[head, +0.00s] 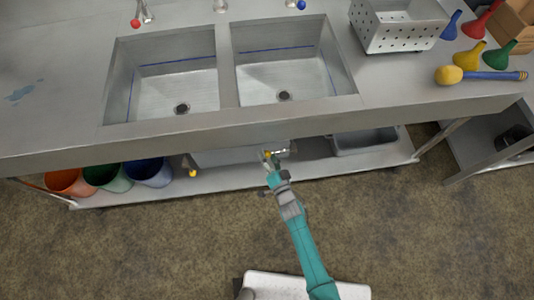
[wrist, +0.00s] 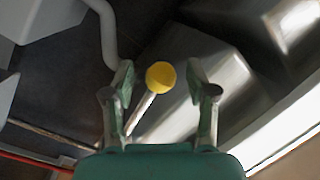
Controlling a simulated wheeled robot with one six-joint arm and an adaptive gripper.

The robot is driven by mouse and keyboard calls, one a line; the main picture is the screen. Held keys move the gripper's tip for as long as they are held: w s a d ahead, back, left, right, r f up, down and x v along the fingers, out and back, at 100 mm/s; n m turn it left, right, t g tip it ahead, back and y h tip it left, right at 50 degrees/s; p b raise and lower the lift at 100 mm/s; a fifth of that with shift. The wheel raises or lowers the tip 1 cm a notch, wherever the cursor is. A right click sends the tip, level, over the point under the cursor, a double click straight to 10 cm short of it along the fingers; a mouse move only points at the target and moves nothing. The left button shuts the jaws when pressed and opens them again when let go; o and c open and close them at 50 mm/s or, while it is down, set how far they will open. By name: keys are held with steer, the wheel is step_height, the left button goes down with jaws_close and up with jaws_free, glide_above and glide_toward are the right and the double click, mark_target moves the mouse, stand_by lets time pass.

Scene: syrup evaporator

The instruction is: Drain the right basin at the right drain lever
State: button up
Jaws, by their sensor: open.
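The right basin (head: 285,75) is a steel sink with a blue line on its back wall and a dark round drain (head: 284,96) in its floor. I cannot tell whether it holds liquid. The right drain lever (head: 267,154) is under the counter's front edge, mostly hidden by my gripper (head: 271,164) in the head view. In the wrist view, a yellow ball knob (wrist: 161,76) on a thin metal rod shows between my open fingers (wrist: 158,85), near their tips. A gap shows on both sides, and neither finger appears to touch it.
The left basin (head: 172,80) has its own yellow-knobbed lever (head: 192,172) below. Orange, green and blue buckets (head: 148,172) stand on the lower shelf at left, a grey tub (head: 364,141) at right. The counter's front edge (head: 235,133) overhangs my gripper.

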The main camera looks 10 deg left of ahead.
steer(key=shift+w+a, duration=0.25)
steer(key=shift+w, duration=0.2)
jaws_close()
steer(key=shift+f, duration=0.15)
steer(key=w+d+f+n+g+h, duration=0.1)
steer(key=w+d+f+n+h, duration=0.2)
steer(key=d+f+n, duration=0.5)
steer(key=shift+d+n+h, duration=0.6)
steer(key=shift+d+n, duration=0.3)
steer(key=shift+n, duration=2)
